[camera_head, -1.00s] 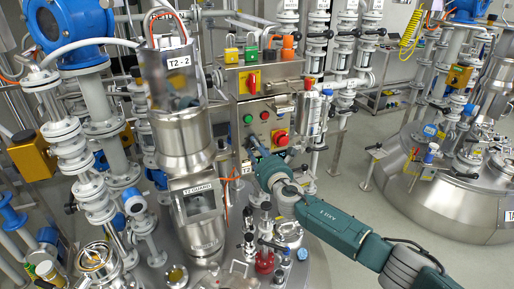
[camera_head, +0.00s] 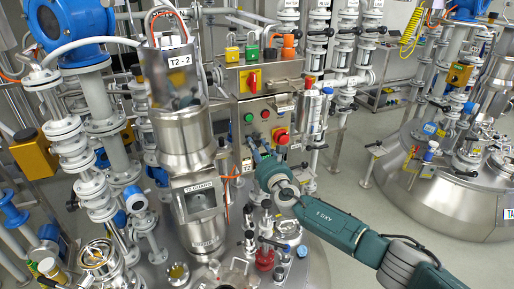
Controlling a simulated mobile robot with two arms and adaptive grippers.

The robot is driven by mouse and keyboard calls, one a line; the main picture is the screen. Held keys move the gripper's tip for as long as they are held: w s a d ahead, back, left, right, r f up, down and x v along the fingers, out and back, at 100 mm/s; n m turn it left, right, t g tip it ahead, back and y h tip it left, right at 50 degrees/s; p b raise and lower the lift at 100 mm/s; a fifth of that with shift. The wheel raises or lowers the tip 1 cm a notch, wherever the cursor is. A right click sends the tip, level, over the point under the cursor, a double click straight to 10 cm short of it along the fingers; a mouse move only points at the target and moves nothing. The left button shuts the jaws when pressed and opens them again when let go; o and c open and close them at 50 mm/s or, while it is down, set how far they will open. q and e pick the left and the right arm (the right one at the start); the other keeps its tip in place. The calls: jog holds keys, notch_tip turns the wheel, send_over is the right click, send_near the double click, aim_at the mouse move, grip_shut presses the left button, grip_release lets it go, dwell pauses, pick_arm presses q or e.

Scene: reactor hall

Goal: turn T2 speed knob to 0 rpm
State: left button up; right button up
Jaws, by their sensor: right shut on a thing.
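The T2 control panel (camera_head: 257,102) is a steel box in the middle of the view, behind the motor labelled T2 - 2 (camera_head: 176,88). My right gripper (camera_head: 257,149) reaches its lower front from below, on a teal arm. It is shut on a small part at the panel face, in the place of the speed knob. The fingers hide the knob, so its pointer and scale cannot be read. My left gripper is not in view.
A red emergency stop (camera_head: 281,136) on yellow sits just right of my gripper. Green (camera_head: 248,117) and red (camera_head: 265,115) buttons are above it. Valves and fittings crowd the vessel top below my arm. Open floor lies to the right.

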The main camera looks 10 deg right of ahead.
jog(key=shift+s+f, duration=0.2)
jog(key=shift+f, duration=0.4)
jog(key=o, duration=1.2)
jog(key=shift+c, duration=0.2)
jog(key=shift+w+r, duration=0.15)
jog(key=shift+r, duration=0.1)
jog(key=shift+d, duration=0.1)
jog(key=s+d, duration=0.1)
jog(key=s, duration=1.1)
jog(key=shift+d, duration=0.2)
